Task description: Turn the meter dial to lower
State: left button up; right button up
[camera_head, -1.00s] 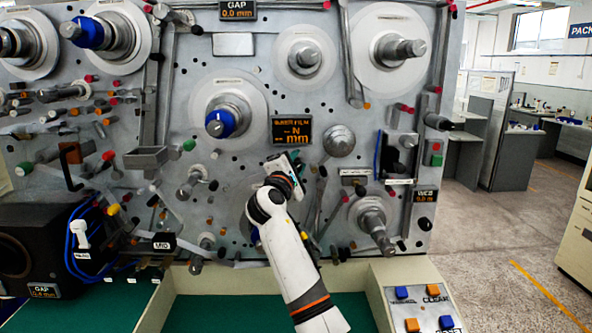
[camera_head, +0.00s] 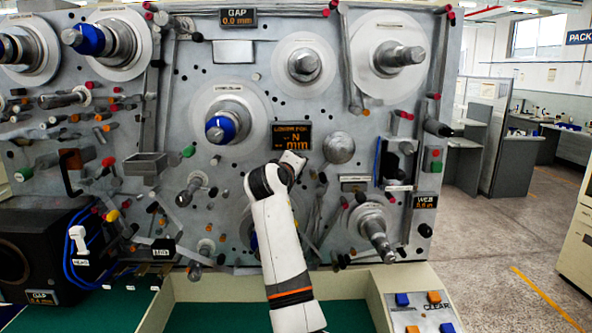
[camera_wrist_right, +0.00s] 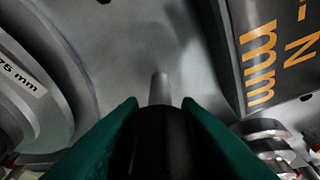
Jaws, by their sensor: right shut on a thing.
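My right gripper (camera_wrist_right: 160,112) shows two green fingers in the right wrist view, shut on a dark round knob (camera_wrist_right: 160,145) that looks like the meter dial. A grey pin (camera_wrist_right: 160,88) stands just beyond it. In the head view the right hand (camera_head: 292,160) is up against the panel, just below the black meter display (camera_head: 291,136); the dial and the fingertips are hidden there. The display has orange letters, with "N" and "mm" readable; it also shows in the right wrist view (camera_wrist_right: 268,50). My left gripper is not in view.
The grey panel (camera_head: 232,60) carries several rollers and pins close around the hand. A blue-tipped spindle (camera_head: 222,128) is to its left and a round metal knob (camera_head: 339,147) to its right. A button box (camera_head: 405,283) stands at the lower right.

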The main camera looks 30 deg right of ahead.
jog(key=shift+f+m+y, duration=0.1)
jog(key=shift+m+y, duration=0.3)
jog(key=shift+m, duration=0.5)
jog(key=shift+f, duration=0.1)
jog(key=o, duration=1)
jog(key=shift+s+a+r, duration=0.2)
jog(key=shift+s+a, duration=0.15)
jog(key=shift+a, duration=0.1)
jog(key=b+v, duration=0.3)
jog(key=v, duration=0.8)
jog(key=shift+d+r, duration=0.1)
jog(key=shift+r, duration=0.05)
